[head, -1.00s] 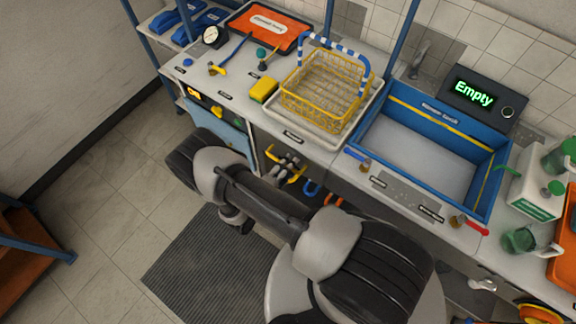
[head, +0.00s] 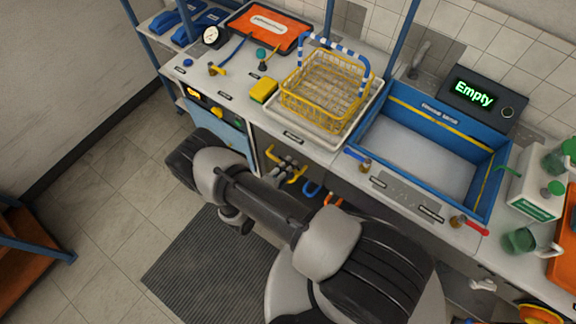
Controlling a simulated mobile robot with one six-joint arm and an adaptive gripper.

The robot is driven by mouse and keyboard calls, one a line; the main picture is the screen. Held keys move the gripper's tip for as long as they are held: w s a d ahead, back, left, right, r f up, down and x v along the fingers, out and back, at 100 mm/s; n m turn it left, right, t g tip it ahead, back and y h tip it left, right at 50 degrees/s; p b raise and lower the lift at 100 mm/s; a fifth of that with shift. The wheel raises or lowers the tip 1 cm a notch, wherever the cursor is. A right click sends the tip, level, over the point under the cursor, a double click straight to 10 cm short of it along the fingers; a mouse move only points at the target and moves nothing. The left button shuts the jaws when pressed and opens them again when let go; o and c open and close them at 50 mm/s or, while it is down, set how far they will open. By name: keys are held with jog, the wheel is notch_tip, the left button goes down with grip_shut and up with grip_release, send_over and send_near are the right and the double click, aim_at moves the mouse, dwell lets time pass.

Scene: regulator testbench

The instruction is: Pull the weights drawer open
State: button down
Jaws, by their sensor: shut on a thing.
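A yellow pull handle (head: 299,179) shows under the counter's front edge, below the wire basket; I take it for the weights drawer's handle. The drawer front is in shade and mostly hidden, so how far it stands out is hard to tell. My arm crosses in front of this area and hides most of my gripper. Grey finger parts of my gripper (head: 286,167) show at the yellow handle, shut on it.
A light blue cabinet front (head: 232,138) is left of the handle. Blue (head: 312,188) and orange (head: 333,199) hooks hang to its right. On the counter are a yellow wire basket (head: 325,95) and a blue basin (head: 385,92). Floor with a grey mat (head: 200,265) is clear.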

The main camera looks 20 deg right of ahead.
jog(key=f+b+v, duration=0.2)
jog(key=b+v, duration=0.1)
jog(key=v, duration=0.9)
jog(key=a+f+b+v, duration=0.1)
jog(key=f+b+v, duration=0.2)
jog(key=v, duration=0.8)
jog(key=shift+s+a+r+b, duration=0.15)
jog(key=shift+s+a+b, duration=0.1)
jog(key=shift+s+b, duration=0.3)
jog(key=shift+w, duration=0.1)
jog(key=c, duration=1.7)
grip_release()
jog(key=shift+o, duration=0.2)
